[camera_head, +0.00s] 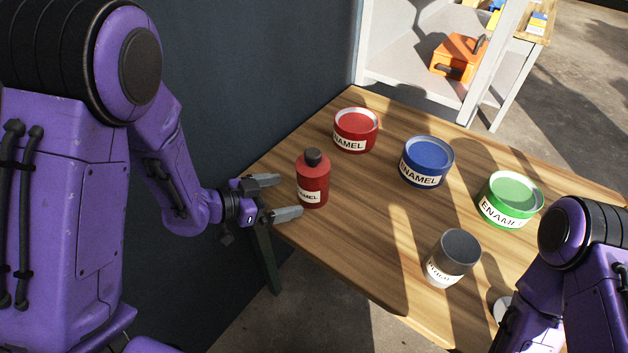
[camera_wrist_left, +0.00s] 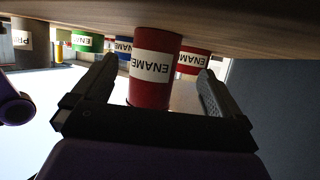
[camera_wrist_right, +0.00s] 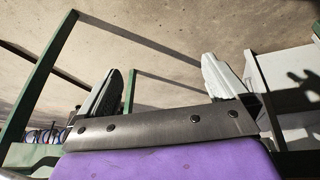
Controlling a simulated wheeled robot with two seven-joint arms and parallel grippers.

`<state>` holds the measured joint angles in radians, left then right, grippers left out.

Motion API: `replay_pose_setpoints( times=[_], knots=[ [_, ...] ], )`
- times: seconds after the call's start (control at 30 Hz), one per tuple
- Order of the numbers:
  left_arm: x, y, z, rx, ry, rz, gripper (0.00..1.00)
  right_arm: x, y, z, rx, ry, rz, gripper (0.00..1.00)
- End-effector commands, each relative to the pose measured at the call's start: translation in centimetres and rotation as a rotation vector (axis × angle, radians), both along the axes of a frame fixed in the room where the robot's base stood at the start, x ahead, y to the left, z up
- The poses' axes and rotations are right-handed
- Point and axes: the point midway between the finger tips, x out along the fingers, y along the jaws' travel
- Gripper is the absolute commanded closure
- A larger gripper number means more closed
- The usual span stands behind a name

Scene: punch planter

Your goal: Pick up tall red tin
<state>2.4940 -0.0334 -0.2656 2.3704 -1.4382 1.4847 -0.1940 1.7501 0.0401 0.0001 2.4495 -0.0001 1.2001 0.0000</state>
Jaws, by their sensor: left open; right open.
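The tall red tin (camera_head: 313,184) has a black cap and a white label reading ENAMEL. It stands upright near the left edge of the wooden table (camera_head: 370,260). My left gripper (camera_head: 282,197) is open just left of the tin, with its fingers pointing toward it. In the left wrist view the tin (camera_wrist_left: 151,88) appears upside down, between and beyond the two open fingers (camera_wrist_left: 155,85). I cannot tell whether either finger touches it. My right gripper shows in its own wrist view (camera_wrist_right: 160,80), open and empty; in the head view its fingers are hidden.
A short red tin (camera_head: 356,130), a blue tin (camera_head: 427,163) and a green tin (camera_head: 510,200) stand behind and right. A grey tin (camera_head: 453,258) stands near the front edge. A dark wall (camera_head: 260,70) runs along the left. A white shelf (camera_head: 405,55) holds an orange toolbox (camera_head: 457,57).

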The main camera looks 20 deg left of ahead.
Motion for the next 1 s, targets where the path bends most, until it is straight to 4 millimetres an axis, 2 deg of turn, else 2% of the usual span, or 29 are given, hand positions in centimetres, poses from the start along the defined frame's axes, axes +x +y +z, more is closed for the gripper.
replay_pose_setpoints(
  times=[0.4, 0.67, 0.7, 0.73, 0.9, 1.0],
  knots=[
    [4.4, -4.2, -2.3, 0.001, 0.002, -0.002, 0.0, 0.0, 0.0, 0.6, 0.0, 0.0, 0.0, 0.0],
    [4.9, -4.6, -2.6, -0.001, 0.004, 0.004, 0.0, 0.0, 0.0, 0.6, 0.001, 0.001, 0.0, 0.0],
    [4.9, -4.6, -2.6, -0.001, 0.003, 0.003, 0.03, 0.0, 0.0, 0.6, 0.001, 0.001, 0.0, 0.0],
    [4.9, -4.6, -2.6, -0.001, 0.003, 0.003, 0.13, 0.0, 0.0, 0.6, 0.001, 0.001, 0.0, 0.0],
    [4.9, -4.5, -2.6, -0.001, 0.003, 0.004, 0.68, 0.0, 0.0, 0.6, 0.001, 0.001, 0.0, 0.0],
    [4.9, -4.5, -2.5, -0.003, 0.001, 0.004, 0.7, 0.0, 0.0, 0.6, 0.001, 0.001, 0.0, 0.0]
  ],
)
